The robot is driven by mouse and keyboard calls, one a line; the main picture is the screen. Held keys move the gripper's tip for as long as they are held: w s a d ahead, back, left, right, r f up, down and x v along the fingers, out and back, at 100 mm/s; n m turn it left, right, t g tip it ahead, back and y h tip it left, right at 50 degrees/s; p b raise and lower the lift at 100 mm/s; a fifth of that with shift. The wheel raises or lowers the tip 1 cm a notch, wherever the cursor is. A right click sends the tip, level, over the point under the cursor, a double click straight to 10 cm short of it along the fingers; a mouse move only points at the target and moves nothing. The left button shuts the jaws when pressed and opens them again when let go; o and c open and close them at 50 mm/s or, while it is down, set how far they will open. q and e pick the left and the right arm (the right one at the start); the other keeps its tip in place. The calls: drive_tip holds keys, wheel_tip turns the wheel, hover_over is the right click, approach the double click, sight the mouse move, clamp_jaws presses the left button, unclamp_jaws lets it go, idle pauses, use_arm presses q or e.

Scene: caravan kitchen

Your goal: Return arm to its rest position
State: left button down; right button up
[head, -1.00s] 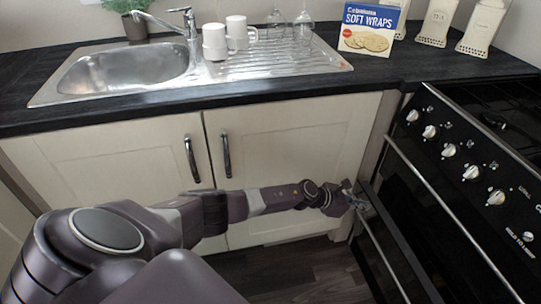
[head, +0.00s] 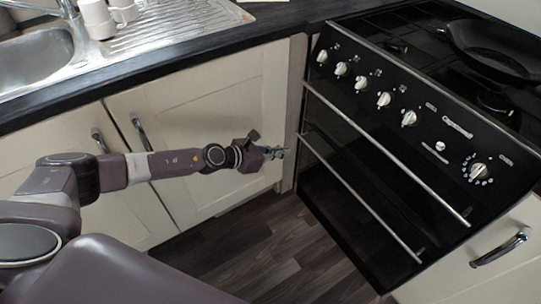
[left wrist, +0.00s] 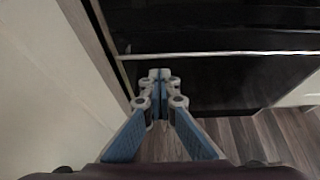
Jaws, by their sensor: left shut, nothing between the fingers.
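My left arm comes in from the left in the head view and reaches across in front of the cream cabinet doors. My left gripper (head: 279,153) is at its end, close to the left edge of the black oven (head: 400,150). In the left wrist view the left gripper (left wrist: 159,75) is shut with its fingertips together and nothing between them. The oven front (left wrist: 210,78) with a silver handle bar lies beyond the fingertips. I cannot tell whether the fingers touch it. My right gripper is not in view.
Cream cabinet doors (head: 205,120) stand behind the arm. The worktop with the steel sink (head: 35,55) and white mugs (head: 97,18) is at the upper left. A black pan (head: 495,48) sits on the hob. The dark wood floor (head: 265,255) is clear.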

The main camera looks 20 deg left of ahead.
use_arm(q)
drive_tip(key=shift+s+a+r, duration=0.2)
drive_tip(key=shift+s+a, duration=0.45)
drive_tip(key=shift+s, duration=0.25)
drive_tip(key=shift+s+a+r, duration=0.15)
drive_tip(key=shift+s+a, duration=0.45)
drive_tip(key=shift+s, duration=0.25)
drive_tip(key=s+a+f+n+g+y+p, duration=0.1)
drive_tip(key=s+a+f+n+y+p, duration=0.2)
drive_tip(key=s+f+n+p, duration=0.55)
drive_tip(key=s+a+f+n+g+y+p, duration=0.1)
drive_tip(key=s+a+f+n+y+p, duration=0.2)
drive_tip(key=f+n, duration=1.1)
drive_tip(key=s+d+f+n+g+p, duration=0.1)
drive_tip(key=s+n, duration=0.5)
drive_tip(key=s, duration=0.7)
drive_tip(key=s+d+f+n+g+p, duration=0.2)
drive_tip(key=s+n, duration=0.4)
drive_tip(key=s, duration=0.8)
drive_tip(key=s+d+f+n+g+y+p, duration=0.1)
drive_tip(key=s+f+n+g, duration=0.2)
drive_tip(key=s, duration=1)
drive_tip(key=n+g, duration=0.1)
drive_tip(key=n, duration=0.2)
drive_tip(key=shift+s+d, duration=0.3)
drive_tip(key=shift+s, duration=0.05)
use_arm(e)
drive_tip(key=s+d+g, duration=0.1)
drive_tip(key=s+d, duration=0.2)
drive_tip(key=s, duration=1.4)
